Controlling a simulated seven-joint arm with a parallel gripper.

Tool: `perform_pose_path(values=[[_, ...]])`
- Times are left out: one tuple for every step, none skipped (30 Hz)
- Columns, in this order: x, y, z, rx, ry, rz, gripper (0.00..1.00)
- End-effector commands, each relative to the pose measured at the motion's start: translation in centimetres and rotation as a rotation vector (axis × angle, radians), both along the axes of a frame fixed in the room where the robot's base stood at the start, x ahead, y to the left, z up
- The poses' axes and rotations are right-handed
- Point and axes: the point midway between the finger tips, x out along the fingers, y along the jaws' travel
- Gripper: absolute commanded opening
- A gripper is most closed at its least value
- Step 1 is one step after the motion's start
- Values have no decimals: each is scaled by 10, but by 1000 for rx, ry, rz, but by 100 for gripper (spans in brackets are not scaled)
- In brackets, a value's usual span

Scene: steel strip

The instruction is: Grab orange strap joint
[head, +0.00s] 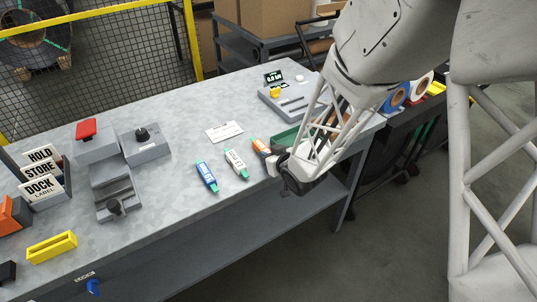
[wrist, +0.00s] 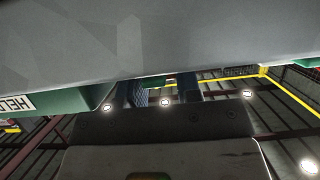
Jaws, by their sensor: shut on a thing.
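The orange strap joint (head: 260,146) is at the right side of the steel bench, with a green end showing. My gripper (head: 272,158) is shut on it, and the dark fingers hide its near part. I cannot tell from the head view whether it is lifted off the bench. In the wrist view my two dark fingers (wrist: 160,92) show in the middle, and the joint between them is not clearly visible there. A white-and-green strap joint (head: 236,164) and a blue strap joint (head: 206,176) lie to the left of my gripper.
A green tray (head: 287,138) stands just behind my gripper, partly hidden by my arm. A grey device with a display (head: 290,100) is farther back. A white card (head: 224,132) lies on the bench (head: 180,205). Grey fixtures (head: 115,190) and labelled holders stand left. The bench's front edge is close.

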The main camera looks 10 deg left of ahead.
Motion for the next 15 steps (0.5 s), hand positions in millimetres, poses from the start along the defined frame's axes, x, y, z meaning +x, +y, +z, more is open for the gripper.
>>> perform_pose_path(values=[[0,0,2,1,-1,0,7],[0,0,3,1,-1,0,7],[0,0,5,1,-1,0,7],[0,0,6,0,-1,0,7],[0,0,8,0,-1,0,7],[0,0,11,0,-2,-1,7],[0,0,14,1,-3,-1,7],[0,0,16,1,-4,0,7],[0,0,20,2,-4,1,7],[0,0,23,1,-3,1,7],[0,0,26,1,-3,0,7],[0,0,31,1,-3,1,7],[0,0,35,2,-4,1,7],[-2,-1,36,1,-3,1,7],[-8,-4,35,0,-1,0,7]])
